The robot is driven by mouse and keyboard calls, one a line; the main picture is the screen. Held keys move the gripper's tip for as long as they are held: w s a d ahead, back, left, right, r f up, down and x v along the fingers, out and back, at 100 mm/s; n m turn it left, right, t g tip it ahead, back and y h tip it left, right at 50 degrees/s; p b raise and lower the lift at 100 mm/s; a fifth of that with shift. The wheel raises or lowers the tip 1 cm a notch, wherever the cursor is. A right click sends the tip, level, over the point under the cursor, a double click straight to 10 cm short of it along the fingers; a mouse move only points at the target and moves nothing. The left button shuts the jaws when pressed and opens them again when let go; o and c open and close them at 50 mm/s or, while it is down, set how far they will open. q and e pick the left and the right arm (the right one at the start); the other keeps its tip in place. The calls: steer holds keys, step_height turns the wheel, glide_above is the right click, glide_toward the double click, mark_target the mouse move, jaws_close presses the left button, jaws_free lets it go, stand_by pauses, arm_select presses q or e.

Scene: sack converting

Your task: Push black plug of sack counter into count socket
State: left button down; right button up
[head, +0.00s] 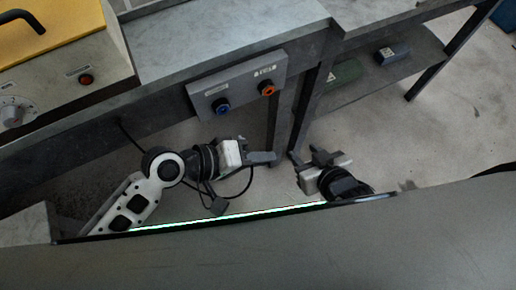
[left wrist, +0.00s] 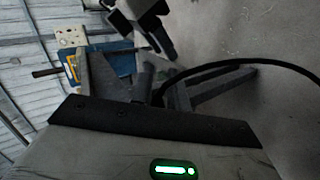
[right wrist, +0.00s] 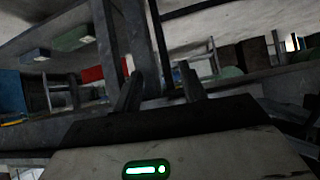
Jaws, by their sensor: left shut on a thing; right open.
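My left gripper (head: 264,158) is shut at the middle of the head view, below the grey socket panel (head: 243,82). A black cable (head: 247,187) loops down from it; the cable also arcs right from the fingers in the left wrist view (left wrist: 215,66). The held plug is mostly hidden by the fingers. The panel has a blue socket (head: 222,107) and an orange socket (head: 268,90), with labels too small to read. My right gripper (head: 306,156) is open and empty, apart from the left gripper.
The grey bench (head: 220,40) runs behind the panel, with a yellow-topped machine (head: 75,60) at left. Bench legs (head: 300,110) stand behind the grippers. Floor at right is clear.

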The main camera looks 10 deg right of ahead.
arm_select(q)
steer(key=w, duration=0.1)
steer(key=w+a, duration=0.1)
steer(key=w, duration=0.1)
steer(key=w+a, duration=0.1)
steer(key=w, duration=0.1)
steer(key=shift+w+r+b, duration=0.1)
steer(key=shift+w+b, duration=0.15)
steer(key=shift+b, duration=0.05)
stand_by(0.4)
stand_by(0.4)
steer(key=shift+p, duration=0.5)
stand_by(1.1)
steer(key=shift+w+a+b, duration=0.3)
steer(key=shift+w+b, duration=0.15)
steer(key=shift+w, duration=0.5)
stand_by(0.4)
